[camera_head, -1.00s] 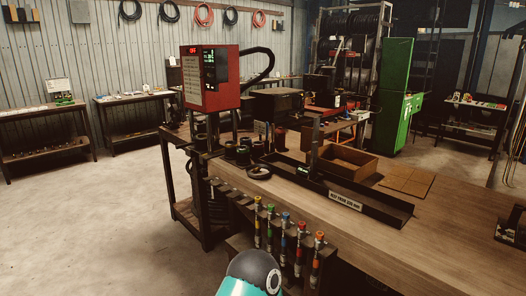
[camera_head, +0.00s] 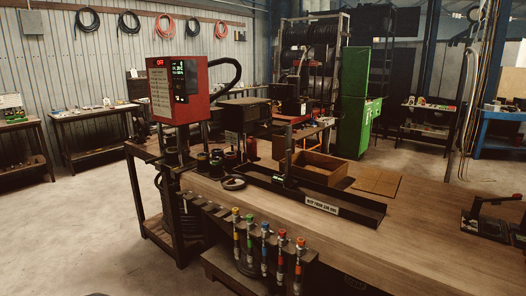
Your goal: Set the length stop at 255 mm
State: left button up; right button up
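A long black trough-like fixture (camera_head: 362,216) lies along the wooden workbench. It has a white label (camera_head: 322,206) on its front whose text is too small to read surely. The number on the display cannot be read. Neither of my grippers is in view.
A red control box (camera_head: 178,88) with an "OFF" display stands at the bench's left end. Hoses with coloured ends (camera_head: 265,229) hang at the front edge. An open wooden box (camera_head: 318,166) is behind the fixture.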

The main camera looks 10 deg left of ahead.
aim_at(285, 181)
jog(key=u, duration=0.1)
jog(key=i, duration=1.2)
jog(key=z, duration=0.45)
